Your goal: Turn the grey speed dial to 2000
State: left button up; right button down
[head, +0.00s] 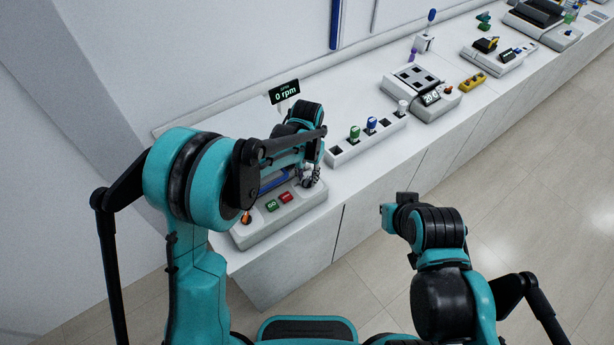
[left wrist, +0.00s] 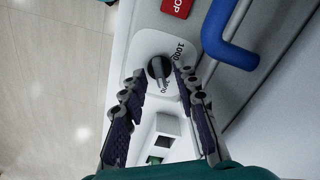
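The grey speed dial (left wrist: 159,68) sits on a pale plate with a printed scale in the left wrist view. "1000" is readable beside it, and another number is partly hidden. My left gripper (left wrist: 160,80) is open, with one finger on each side of the dial; I cannot tell whether they touch it. In the head view the left gripper (head: 310,182) is at the right end of the white device (head: 262,232), and the dial is hidden there. The display (head: 285,93) reads 0 rpm. My right gripper (head: 393,208) is away from the bench front; its fingers are unclear.
A green GO button (head: 271,205), a red STOP button (head: 286,197) and an orange knob (head: 246,217) are on the device front. A blue bar (left wrist: 228,38) lies close to the dial. A white rack (head: 362,143) with coloured-top items stands to the right.

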pick_arm(q)
jog(key=shift+f, duration=0.15)
grip_shut()
jog(key=shift+n, duration=0.3)
jog(key=shift+f+n+b, duration=0.1)
jog(key=shift+n+b, duration=0.4)
jog(key=shift+n, duration=0.4)
jog(key=n+b, duration=0.1)
jog(key=n, duration=0.2)
jog(key=shift+n, duration=0.3)
jog(key=n+b, duration=0.1)
jog(key=n, duration=0.4)
jog(key=shift+n, duration=0.3)
